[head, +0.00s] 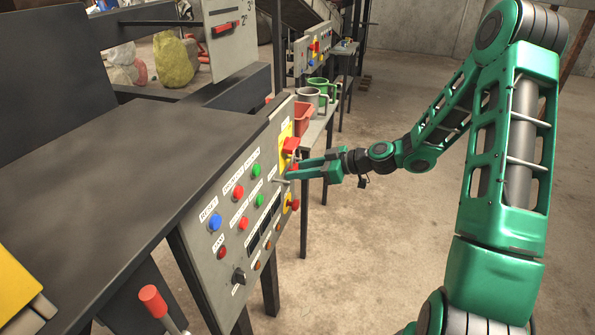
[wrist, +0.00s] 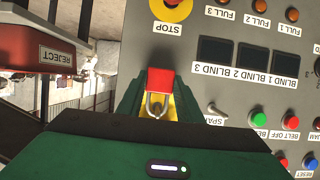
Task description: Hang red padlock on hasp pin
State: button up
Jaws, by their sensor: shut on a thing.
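The red padlock (wrist: 161,79) sits between the green fingers of my gripper (wrist: 158,92), shut on it, in the wrist view. That view is upside down, so the metal shackle (wrist: 155,103) is above the body. A yellow plate (wrist: 176,108) shows behind it. In the head view my gripper (head: 292,173) is at the panel's far end, just below a red part (head: 290,146) on the yellow plate (head: 285,137). The hasp pin is not clearly visible; I cannot tell whether the shackle is around it.
The grey control panel (head: 207,258) carries several coloured buttons. A red stop button (head: 294,204) on yellow lies just below my gripper. A red bin (head: 303,122) and a green container (head: 319,88) stand beyond the panel. A REJECT bin (wrist: 52,52) is at left in the wrist view.

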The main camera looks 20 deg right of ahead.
dwell(0.4)
jog(key=o, duration=1.2)
jog(key=v, duration=1.1)
jog(key=s+d+f+m+g+h, duration=0.1)
jog(key=s+m+g+h, duration=0.15)
jog(key=s, duration=0.35)
jog(key=s+d+f+m+g+h, duration=0.2)
jog(key=s+h, duration=0.1)
jog(key=s, duration=0.2)
jog(key=s+d+r+m+g+h, duration=0.1)
jog(key=s+m, duration=0.5)
jog(key=s, duration=0.6)
jog(key=s+d+r+m+g+h, duration=0.2)
jog(key=s+d+r+m+h, duration=0.2)
jog(key=s, duration=0.8)
notch_tip(320, 180, up, 3)
jog(key=d+m, duration=0.2)
jog(key=shift+d+r+m, duration=0.15)
jog(key=shift+m, duration=0.2)
